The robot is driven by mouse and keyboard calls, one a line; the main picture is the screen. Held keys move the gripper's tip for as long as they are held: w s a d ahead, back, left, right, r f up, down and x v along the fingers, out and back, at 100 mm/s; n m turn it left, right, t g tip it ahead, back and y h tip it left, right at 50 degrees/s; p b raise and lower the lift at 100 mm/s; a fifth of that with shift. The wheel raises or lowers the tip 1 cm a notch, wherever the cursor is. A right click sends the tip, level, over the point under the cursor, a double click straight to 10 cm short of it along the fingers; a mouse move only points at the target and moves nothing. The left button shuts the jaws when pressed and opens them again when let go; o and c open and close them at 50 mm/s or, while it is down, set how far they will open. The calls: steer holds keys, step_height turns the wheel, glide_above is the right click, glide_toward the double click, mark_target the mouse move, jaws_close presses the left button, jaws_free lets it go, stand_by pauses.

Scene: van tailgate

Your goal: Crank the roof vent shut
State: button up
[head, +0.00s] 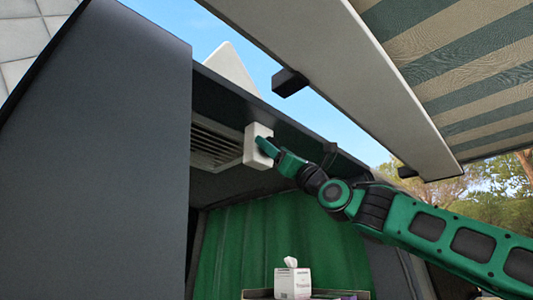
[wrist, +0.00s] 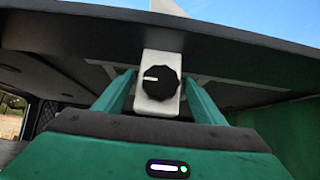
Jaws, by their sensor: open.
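The roof vent's pale lid (head: 231,68) stands tilted up above the roof edge; its tip also shows in the wrist view (wrist: 168,6). A slatted vent grille (head: 212,147) sits under the roof. A white housing (head: 251,150) hangs at its right end. In the wrist view the housing (wrist: 157,106) carries a round black knob (wrist: 158,88), its white mark pointing left. My gripper (head: 266,147) is at the housing, open. In the wrist view its green fingers (wrist: 158,80) stand either side of the housing and knob. I cannot tell whether they touch; the head view hides the knob.
The dark roof edge (head: 290,125) runs just above my gripper. A striped awning with a pale rail (head: 310,60) hangs above my arm. A dark panel (head: 100,150) fills the left. A tissue box (head: 293,284) stands below, before a green curtain (head: 270,240).

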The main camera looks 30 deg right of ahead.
steer(key=c, duration=1.1)
steer(key=shift+o, duration=0.2)
steer(key=shift+n+g+y, duration=0.3)
steer(key=shift+n+y, duration=0.6)
steer(key=shift+n, duration=0.1)
steer(key=n+g+y, duration=0.3)
steer(key=n, duration=0.3)
steer(key=n+g+y, duration=0.4)
steer(key=n, duration=0.2)
steer(key=d+n+g+y, duration=0.1)
steer(key=n+g+y, duration=0.2)
steer(key=n, duration=0.3)
steer(key=shift+r+g+y, duration=0.35)
steer(key=shift+g+y, duration=0.05)
steer(key=shift+g, duration=0.1)
steer(key=shift+r+n+g+h, duration=0.15)
steer(key=shift+n+g+h, duration=0.15)
steer(key=shift+n+g, duration=1.2)
steer(key=shift+w+d+n, duration=0.1)
steer(key=shift+n, duration=0.5)
